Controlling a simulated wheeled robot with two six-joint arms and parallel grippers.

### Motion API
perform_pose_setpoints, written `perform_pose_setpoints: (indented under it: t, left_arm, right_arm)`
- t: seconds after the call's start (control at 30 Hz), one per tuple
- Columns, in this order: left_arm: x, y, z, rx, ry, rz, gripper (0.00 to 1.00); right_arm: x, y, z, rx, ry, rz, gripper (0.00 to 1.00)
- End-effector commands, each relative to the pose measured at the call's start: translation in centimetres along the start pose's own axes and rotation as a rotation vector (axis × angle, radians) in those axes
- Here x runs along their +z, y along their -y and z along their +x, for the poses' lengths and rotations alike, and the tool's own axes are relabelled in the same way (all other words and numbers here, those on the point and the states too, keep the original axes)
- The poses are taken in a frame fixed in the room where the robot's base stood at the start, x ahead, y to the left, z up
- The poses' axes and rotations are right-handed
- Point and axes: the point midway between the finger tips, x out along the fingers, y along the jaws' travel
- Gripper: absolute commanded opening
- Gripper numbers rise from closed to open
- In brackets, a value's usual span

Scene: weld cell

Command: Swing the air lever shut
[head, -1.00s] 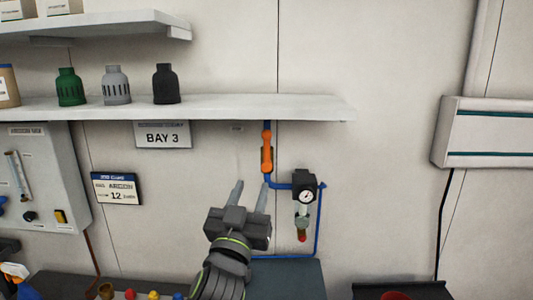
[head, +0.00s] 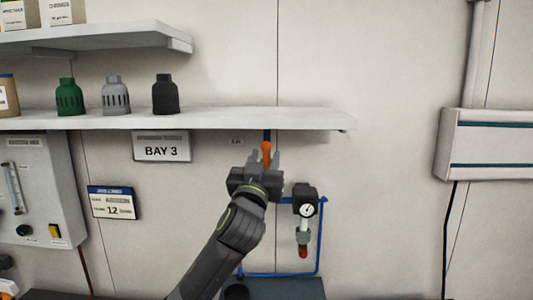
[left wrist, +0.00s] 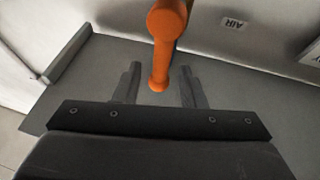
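The orange air lever (head: 266,150) is on the blue pipe on the wall, just below the shelf. In the head view its lower part is hidden behind my left gripper (head: 263,160). In the left wrist view the lever (left wrist: 161,50) comes down between the two fingers of my left gripper (left wrist: 158,85). The fingers are apart, with a gap showing on each side of the lever. My right gripper is in neither view.
The shelf (head: 235,118) with several bottles runs right above the lever. A regulator with a gauge (head: 305,208) hangs to the right of my left gripper. The blue pipe (head: 319,240) loops below it. An AIR label (left wrist: 236,23) is on the wall.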

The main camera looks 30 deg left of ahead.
Motion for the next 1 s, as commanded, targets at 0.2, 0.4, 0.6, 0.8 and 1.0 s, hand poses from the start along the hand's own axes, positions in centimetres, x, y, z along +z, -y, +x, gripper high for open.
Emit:
perform_pose_setpoints:
  t: [0.2,0.4,0.6,0.8,1.0]
  left_arm:
    - [0.0,0.0,2.0,0.0,0.0,-0.001,0.37]
    - [0.0,0.0,2.3,0.001,-0.001,-0.001,0.37]
    - [0.0,0.0,2.3,0.001,-0.001,-0.001,0.32]
    - [0.0,0.0,2.3,0.001,-0.001,0.0,0.05]
    - [-0.1,0.0,2.3,0.001,-0.002,0.0,0.0]
  right_arm:
    - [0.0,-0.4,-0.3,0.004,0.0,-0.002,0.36]
    - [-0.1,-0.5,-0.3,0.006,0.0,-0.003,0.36]
    - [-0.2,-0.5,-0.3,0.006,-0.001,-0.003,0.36]
    - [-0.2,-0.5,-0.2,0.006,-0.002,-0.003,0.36]
    - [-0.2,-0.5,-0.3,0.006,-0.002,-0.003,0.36]
